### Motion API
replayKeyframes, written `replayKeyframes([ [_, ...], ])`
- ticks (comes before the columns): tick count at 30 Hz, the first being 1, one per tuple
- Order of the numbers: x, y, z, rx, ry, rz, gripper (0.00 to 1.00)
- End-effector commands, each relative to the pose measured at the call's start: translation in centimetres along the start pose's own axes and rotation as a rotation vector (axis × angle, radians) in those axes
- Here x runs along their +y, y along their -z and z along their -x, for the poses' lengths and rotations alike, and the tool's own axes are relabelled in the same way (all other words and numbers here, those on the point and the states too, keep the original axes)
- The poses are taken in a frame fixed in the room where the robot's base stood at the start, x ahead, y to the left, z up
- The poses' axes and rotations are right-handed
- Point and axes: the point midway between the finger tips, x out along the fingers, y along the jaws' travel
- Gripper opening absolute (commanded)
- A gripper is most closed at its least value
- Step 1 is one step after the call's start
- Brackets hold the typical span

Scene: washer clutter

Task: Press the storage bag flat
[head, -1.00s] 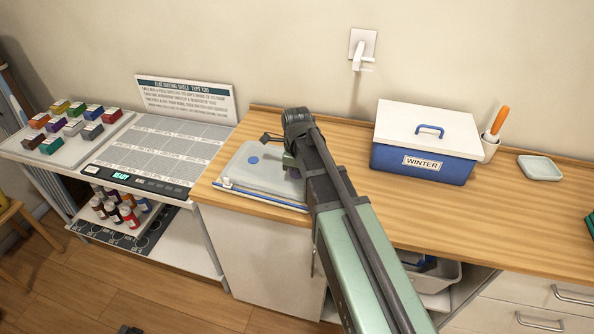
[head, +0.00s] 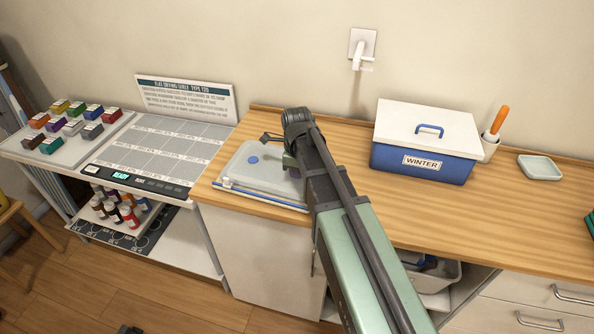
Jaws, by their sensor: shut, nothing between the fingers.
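The storage bag (head: 245,176) is a pale, translucent rectangle with a round blue spot, lying on the left end of the wooden counter. A blue strip (head: 262,195) runs along its front edge. My gripper (head: 291,164) is at the bag's right side, mostly hidden behind my own arm. Its fingertips cannot be made out, nor whether they touch the bag. It appears to hold nothing.
A blue box labelled WINTER with a white lid (head: 425,140) stands right of my arm on the counter (head: 500,210). A small dish (head: 540,167) lies farther right. A drying shelf (head: 165,150) adjoins at left.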

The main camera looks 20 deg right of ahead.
Motion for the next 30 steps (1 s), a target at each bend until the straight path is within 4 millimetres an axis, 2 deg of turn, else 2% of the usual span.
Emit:
replayKeyframes([
  [1, 0.54, 0.28, -0.47, 0.005, -0.011, 0.000, 0.00],
  [26, 0.52, 0.28, -0.47, 0.005, -0.011, 0.000, 0.00],
  [30, 0.53, 0.29, 0.10, 0.005, -0.010, 0.000, 0.00],
])
